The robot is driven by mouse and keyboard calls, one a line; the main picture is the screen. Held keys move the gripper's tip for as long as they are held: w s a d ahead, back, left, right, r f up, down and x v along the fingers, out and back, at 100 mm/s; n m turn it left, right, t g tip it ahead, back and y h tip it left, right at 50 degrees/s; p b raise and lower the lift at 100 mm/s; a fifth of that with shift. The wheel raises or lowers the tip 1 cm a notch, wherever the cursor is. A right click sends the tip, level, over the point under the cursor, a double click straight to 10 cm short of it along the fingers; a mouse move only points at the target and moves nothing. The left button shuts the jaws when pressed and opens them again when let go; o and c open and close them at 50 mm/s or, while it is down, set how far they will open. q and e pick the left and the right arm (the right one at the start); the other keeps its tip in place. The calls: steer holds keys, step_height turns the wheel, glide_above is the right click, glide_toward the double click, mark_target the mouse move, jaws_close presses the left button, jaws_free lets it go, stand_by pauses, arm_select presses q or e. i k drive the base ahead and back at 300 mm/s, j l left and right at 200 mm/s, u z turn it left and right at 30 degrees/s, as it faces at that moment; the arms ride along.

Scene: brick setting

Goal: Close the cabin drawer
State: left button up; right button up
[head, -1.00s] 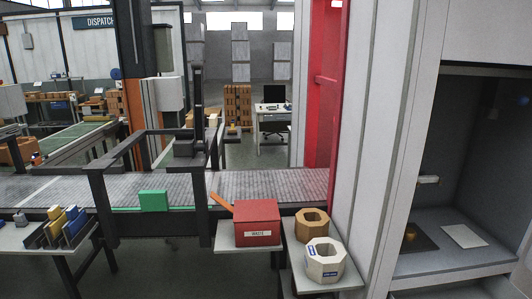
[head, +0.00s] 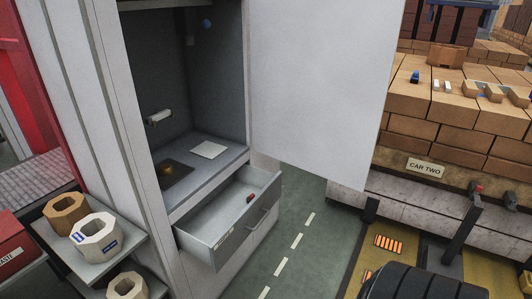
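The cabin (head: 105,110) is a tall pale cabinet in the middle left of the head view. A small red object (head: 250,198) lies inside the drawer, which is otherwise bare where I can see. Neither of my grippers is in view.
The cabin's white door (head: 320,85) stands open above and right of the drawer. Green floor (head: 300,225) lies clear right of the drawer. A stacked brick load (head: 450,105) stands right. Shelves with octagonal blocks (head: 95,237) stand left.

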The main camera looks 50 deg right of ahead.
mark_target(212, 231)
steer(key=z, duration=1.4)
